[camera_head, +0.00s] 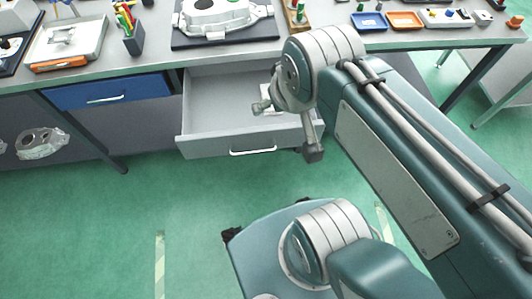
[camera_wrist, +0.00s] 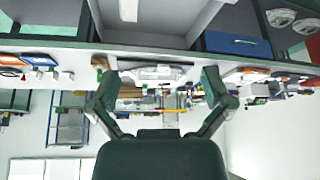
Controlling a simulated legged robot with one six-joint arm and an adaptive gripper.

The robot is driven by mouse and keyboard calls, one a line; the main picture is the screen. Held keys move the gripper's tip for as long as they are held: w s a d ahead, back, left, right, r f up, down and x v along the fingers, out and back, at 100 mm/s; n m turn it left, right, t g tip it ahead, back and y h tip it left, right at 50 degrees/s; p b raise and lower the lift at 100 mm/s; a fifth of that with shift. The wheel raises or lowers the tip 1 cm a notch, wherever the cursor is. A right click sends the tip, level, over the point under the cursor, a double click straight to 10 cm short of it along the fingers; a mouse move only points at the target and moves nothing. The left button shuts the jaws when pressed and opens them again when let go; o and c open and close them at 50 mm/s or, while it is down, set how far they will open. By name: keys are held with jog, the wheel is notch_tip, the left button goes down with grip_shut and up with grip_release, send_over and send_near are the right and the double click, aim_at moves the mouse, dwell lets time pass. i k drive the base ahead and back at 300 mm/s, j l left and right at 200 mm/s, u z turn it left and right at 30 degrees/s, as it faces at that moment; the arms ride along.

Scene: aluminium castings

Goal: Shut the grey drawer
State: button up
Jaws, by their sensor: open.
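The grey drawer (camera_head: 205,148) is pulled out below the bench top in the head view, with a white handle (camera_head: 253,151) on its front panel.
A closed blue drawer (camera_head: 108,92) is left of the grey one. The bench top (camera_head: 155,45) carries a large casting (camera_head: 222,14), a tool holder (camera_head: 131,38) and small trays (camera_head: 405,20). Green floor (camera_head: 110,215) is open in front. A bench leg (camera_head: 90,137) stands at left.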

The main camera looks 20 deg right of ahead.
aim_at(218, 119)
jog(key=i+j+z, duration=0.2)
jog(key=j, duration=0.2)
jog(key=j+z, duration=0.2)
jog(key=j, duration=0.2)
jog(key=i+j+z, duration=0.1)
jog(key=j+z, duration=0.15)
jog(key=j, duration=0.15)
